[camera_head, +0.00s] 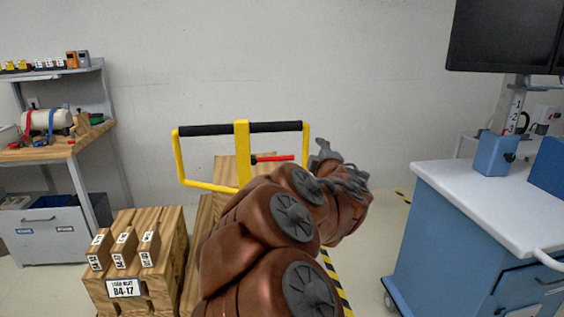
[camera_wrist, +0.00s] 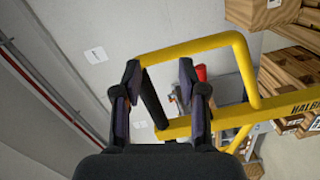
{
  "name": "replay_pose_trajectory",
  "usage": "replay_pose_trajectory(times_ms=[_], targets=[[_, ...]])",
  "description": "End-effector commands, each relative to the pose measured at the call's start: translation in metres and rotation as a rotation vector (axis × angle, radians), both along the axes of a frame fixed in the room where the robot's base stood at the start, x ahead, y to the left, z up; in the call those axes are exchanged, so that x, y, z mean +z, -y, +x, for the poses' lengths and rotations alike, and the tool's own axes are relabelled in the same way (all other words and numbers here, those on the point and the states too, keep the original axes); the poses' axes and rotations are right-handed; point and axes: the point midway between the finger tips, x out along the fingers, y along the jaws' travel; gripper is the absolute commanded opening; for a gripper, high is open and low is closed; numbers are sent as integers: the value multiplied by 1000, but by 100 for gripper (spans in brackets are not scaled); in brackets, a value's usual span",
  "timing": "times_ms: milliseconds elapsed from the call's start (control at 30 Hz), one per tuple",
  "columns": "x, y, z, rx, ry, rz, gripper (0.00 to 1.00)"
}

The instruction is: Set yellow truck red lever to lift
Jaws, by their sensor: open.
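The yellow truck's handle (camera_head: 242,150) is a yellow frame with a black grip bar (camera_head: 206,130) across its top. The red lever (camera_head: 272,159) sticks out to the right from the yellow centre post, roughly level, just below the bar. My gripper (camera_head: 330,160) is right of the lever and handle, apart from the lever. In the wrist view my gripper (camera_wrist: 160,78) is open with nothing held. The black bar (camera_wrist: 153,102) shows between its fingers, farther off. The red lever (camera_wrist: 201,73) shows just beyond the right finger, partly hidden by it.
A wooden pallet stack with labelled blocks (camera_head: 125,285) stands at the lower left. A workbench (camera_head: 60,150) is at the left. A blue cabinet with a white top (camera_head: 480,190) stands at the right. A pale wall (camera_head: 370,80) is behind the handle.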

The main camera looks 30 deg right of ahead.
Motion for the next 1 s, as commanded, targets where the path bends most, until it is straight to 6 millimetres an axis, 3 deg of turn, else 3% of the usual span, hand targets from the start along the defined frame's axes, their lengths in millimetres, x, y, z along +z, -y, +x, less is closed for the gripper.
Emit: replay_pose_trajectory(times_ms=[200, 433, 733, 1000], targets=[[-24, -18, 27, 237, -24, -170, 42], [-49, -39, 36, 412, -36, -242, 42], [-52, -47, 44, 454, -35, -257, 42], [-52, -46, 73, 454, -36, -254, 42]])
